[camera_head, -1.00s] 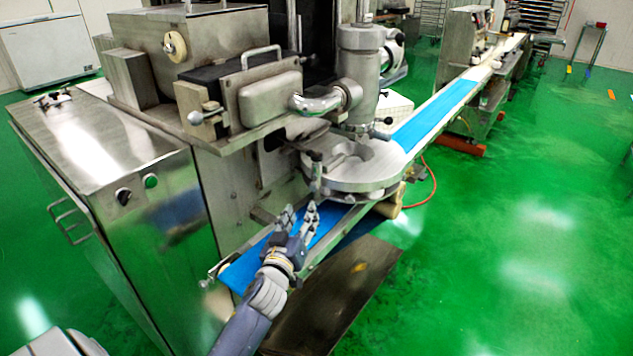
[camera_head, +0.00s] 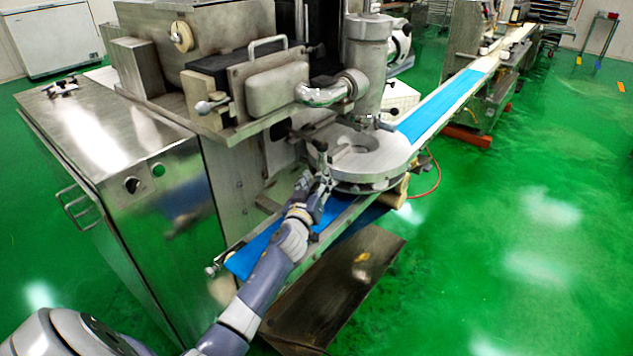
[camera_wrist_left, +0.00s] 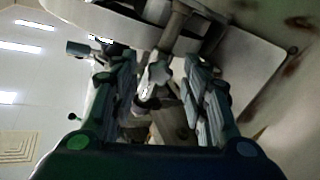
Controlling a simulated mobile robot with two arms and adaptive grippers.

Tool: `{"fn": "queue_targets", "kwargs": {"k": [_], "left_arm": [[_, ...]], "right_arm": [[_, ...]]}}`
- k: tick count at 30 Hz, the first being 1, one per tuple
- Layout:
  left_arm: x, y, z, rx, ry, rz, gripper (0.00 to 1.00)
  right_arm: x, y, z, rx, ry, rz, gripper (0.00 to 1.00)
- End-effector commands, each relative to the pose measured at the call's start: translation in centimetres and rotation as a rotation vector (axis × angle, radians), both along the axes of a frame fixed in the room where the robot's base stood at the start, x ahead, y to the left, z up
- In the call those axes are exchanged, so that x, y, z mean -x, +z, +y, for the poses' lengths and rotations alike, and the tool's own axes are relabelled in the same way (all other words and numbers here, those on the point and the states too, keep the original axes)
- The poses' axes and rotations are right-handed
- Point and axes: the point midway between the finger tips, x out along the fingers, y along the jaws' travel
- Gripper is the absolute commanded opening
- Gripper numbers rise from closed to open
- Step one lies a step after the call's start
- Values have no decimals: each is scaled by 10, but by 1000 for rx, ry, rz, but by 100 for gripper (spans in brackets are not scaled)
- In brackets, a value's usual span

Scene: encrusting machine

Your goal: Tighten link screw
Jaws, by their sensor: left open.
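The link screw appears to be the small upright metal handle (camera_head: 321,157) at the front left of the round grey plate (camera_head: 368,172). In the left wrist view a pale lobed knob (camera_wrist_left: 156,75) on a shaft, likely the same screw, lies between my fingers. My left gripper (camera_head: 320,184) is at the front left edge of the plate, just below the handle. Its fingers (camera_wrist_left: 162,88) are open around the knob in the wrist picture; I cannot tell whether they touch it. My right gripper is not in view.
The blue conveyor belt (camera_head: 252,257) runs under the plate, below my left arm. The steel machine cabinet (camera_head: 150,215) stands to the left. A dark metal tray (camera_head: 335,300) sits low beside the belt. Green floor at the right is open.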

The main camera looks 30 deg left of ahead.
Motion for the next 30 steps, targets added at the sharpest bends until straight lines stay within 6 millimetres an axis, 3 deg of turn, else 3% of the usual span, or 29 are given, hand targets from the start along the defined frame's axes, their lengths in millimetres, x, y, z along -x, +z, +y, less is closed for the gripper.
{"fn": "queue_targets", "kwargs": {"k": [8, 14, 30], "left_arm": [[-1, 0, 0, -1, -1, 0, 42], [-1, 0, 0, 0, -1, 0, 1], [-1, 0, 0, -94, 0, 31, 0]], "right_arm": [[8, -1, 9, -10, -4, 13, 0], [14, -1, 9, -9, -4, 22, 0], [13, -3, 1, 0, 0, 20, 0]]}}
